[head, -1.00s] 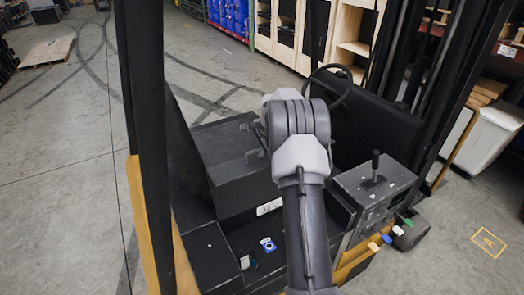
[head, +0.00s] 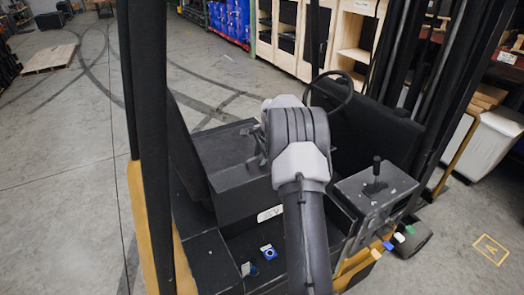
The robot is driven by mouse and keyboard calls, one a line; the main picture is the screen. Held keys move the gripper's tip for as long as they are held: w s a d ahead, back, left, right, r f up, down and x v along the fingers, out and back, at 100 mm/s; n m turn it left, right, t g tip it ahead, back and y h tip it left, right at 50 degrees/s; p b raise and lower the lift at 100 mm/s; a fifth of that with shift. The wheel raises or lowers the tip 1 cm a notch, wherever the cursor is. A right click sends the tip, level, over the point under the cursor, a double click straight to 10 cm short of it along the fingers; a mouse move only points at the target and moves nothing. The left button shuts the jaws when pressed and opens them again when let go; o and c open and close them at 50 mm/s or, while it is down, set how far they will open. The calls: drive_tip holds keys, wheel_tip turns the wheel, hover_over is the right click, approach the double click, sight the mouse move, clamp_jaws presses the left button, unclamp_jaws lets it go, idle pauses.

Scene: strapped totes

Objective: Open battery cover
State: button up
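The battery cover looks to be the black box (head: 218,160) in the middle of the forklift, with a white label (head: 270,213) low on its front. It appears closed. My arm reaches forward over the forklift and hides the box's right part. My gripper (head: 254,150) shows only in part, left of my wrist, at the right side of the box's top. I cannot tell whether it touches the box or how far apart its fingers are.
A black post (head: 145,110) stands to the left of the box. The steering wheel (head: 331,90) is behind my wrist, and a lever console (head: 375,190) stands to the right. Mast rails rise at the right. Open floor (head: 60,150) lies to the left.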

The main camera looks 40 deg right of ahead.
drive_tip(key=b+v, duration=0.3)
drive_tip(key=v, duration=1.4)
drive_tip(key=shift+r, duration=0.15)
